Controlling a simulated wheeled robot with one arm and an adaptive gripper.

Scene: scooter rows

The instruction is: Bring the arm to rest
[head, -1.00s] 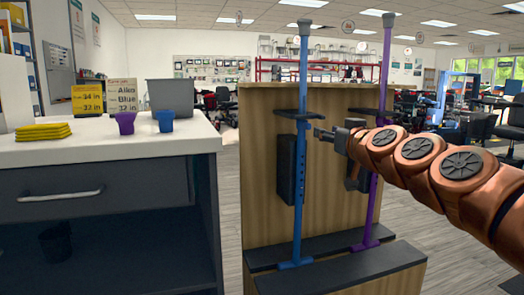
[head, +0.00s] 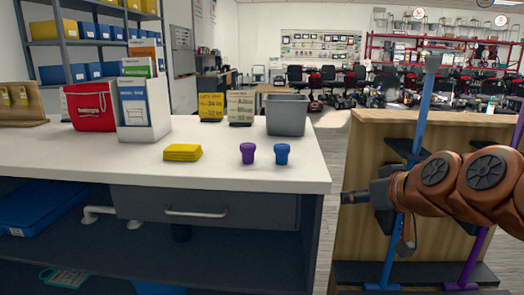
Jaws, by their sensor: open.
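My copper-coloured arm (head: 462,180) reaches in from the right in the head view. My gripper (head: 376,222) is open, with nothing seen between its dark fingers. It points left and stands in front of the wooden display stand (head: 362,140). The arm and gripper cover part of the blue pole (head: 424,95), which stands upright on that stand. A purple pole (head: 482,250) stands farther right, partly hidden by the arm. I cannot tell whether the gripper touches the stand or the blue pole.
A white counter (head: 75,156) with a drawer is left of the gripper. It holds a purple cup (head: 247,153), a blue cup (head: 282,154), yellow cloths (head: 182,152), a grey bin (head: 287,115), and a red bag (head: 90,107). A strip of floor (head: 329,175) shows between counter and stand.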

